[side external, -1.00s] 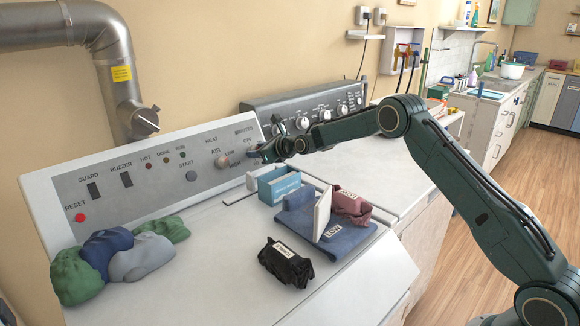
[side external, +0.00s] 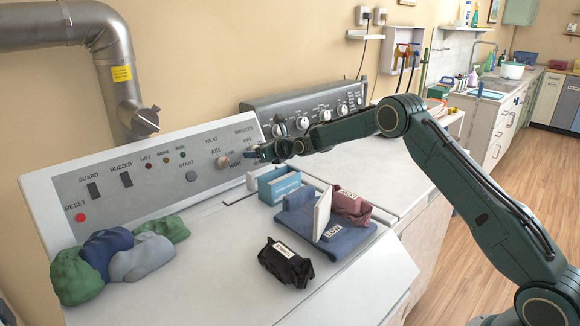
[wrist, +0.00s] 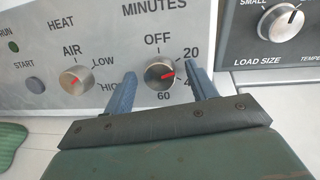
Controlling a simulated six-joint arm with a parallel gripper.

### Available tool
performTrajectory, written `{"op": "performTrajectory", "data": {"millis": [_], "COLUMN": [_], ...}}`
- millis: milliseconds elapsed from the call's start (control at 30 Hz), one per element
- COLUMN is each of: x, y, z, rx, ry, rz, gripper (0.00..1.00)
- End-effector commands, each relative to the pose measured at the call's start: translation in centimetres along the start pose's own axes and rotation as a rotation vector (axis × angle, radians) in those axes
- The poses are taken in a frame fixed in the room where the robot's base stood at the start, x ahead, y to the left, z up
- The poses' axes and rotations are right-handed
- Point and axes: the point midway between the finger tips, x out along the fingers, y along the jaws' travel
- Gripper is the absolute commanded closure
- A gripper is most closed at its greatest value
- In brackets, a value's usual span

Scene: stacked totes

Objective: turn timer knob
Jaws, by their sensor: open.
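The timer knob (wrist: 160,72) is a round metal knob under the word MINUTES in the wrist view, with OFF, 20, 40 and 60 printed around it. Its red mark points right, roughly between 20 and 40. My gripper (wrist: 160,75) is open, with one blue finger to the left of the knob and the other to its right. I cannot tell whether either finger touches it. In the side external view my gripper (side external: 254,152) is at the right end of the dryer's control panel (side external: 150,165) and hides the timer knob.
The heat knob (wrist: 76,78) is just left of my left finger. A second machine's dark panel (wrist: 275,40) stands to the right. On the dryer top are a light blue box (side external: 279,187), a dark bundle (side external: 285,265), folded blue cloth (side external: 345,237) and piled clothes (side external: 142,258).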

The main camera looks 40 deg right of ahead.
Motion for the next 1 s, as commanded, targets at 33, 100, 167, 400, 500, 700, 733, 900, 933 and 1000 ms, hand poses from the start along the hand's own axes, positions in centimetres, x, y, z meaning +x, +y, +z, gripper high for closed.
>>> {"op": "performTrajectory", "data": {"millis": [33,100,167,400,500,700,733,900,933,1000], "x": [0.0,-0.1,-0.2,-1.2,-2.0,-3.9,-4.2,-6.0,-6.3,-7.1], "y": [0.0,0.0,0.0,0.0,0.0,-0.1,-0.1,0.0,-0.1,-0.1], "z": [0.0,0.0,0.0,0.1,0.0,0.0,0.1,0.1,0.1,0.1], "rx": [0.000,0.000,0.000,0.000,0.000,0.000,0.000,0.000,0.000,0.000], "ry": [0.000,0.000,0.000,0.000,0.000,0.000,0.000,0.000,-0.001,0.000], "rz": [0.000,0.000,0.000,0.000,0.000,-0.001,-0.002,-0.001,-0.001,0.000], "gripper": [0.43,0.43,0.43,0.43,0.43,0.43,0.43,0.43,0.43,0.43]}}
